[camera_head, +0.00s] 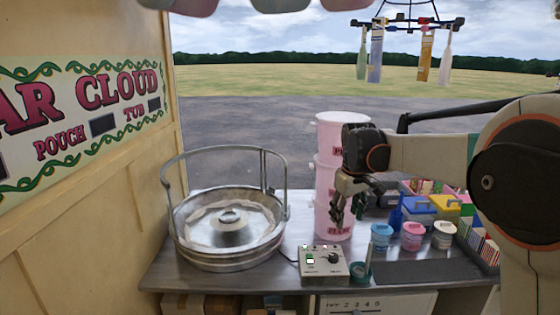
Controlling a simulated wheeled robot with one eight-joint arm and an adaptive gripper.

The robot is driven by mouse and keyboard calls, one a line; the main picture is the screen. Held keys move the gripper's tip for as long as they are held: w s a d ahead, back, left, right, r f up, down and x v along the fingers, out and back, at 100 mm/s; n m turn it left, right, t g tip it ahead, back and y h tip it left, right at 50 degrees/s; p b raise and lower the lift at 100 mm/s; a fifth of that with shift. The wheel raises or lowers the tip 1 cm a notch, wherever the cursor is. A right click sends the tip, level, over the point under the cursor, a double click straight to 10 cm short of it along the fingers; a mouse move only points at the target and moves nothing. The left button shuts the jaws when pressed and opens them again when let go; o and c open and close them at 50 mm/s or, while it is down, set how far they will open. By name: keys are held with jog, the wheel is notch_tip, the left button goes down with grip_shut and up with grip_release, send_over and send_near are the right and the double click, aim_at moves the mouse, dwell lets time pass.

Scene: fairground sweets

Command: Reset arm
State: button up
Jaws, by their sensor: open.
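My gripper (348,212) hangs over the counter from my arm, which reaches in from the right. Its fingers point down and are open, with nothing seen between them. It is in front of a stack of pink tubs (328,130) and partly hides them. The fingertips are above the counter, behind and a little right of a small control box (325,261). Whether the fingers touch the tubs cannot be told from this view.
A round metal candyfloss machine (230,262) with a tall rail stands at left. Blue, pink and white small tubs (411,236) stand right of my gripper, before colourful boxes (418,211). A dark mat (425,271) lies at front right.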

jog(key=s+r+m+t, duration=0.2)
jog(key=s+r, duration=0.2)
jog(key=s, duration=1.4)
jog(key=s+f+m+t, duration=0.1)
jog(key=s+f, duration=0.1)
jog(key=s, duration=0.4)
jog(key=s+f+m+t+b, duration=0.1)
jog(key=s+f, duration=0.2)
jog(key=s, duration=0.3)
jog(key=s+f+m+t, duration=0.1)
jog(key=s+f, duration=0.1)
jog(key=s, duration=0.3)
jog(key=shift+s+d+f, duration=0.15)
jog(key=shift+s+f, duration=0.15)
jog(key=shift+s, duration=0.1)
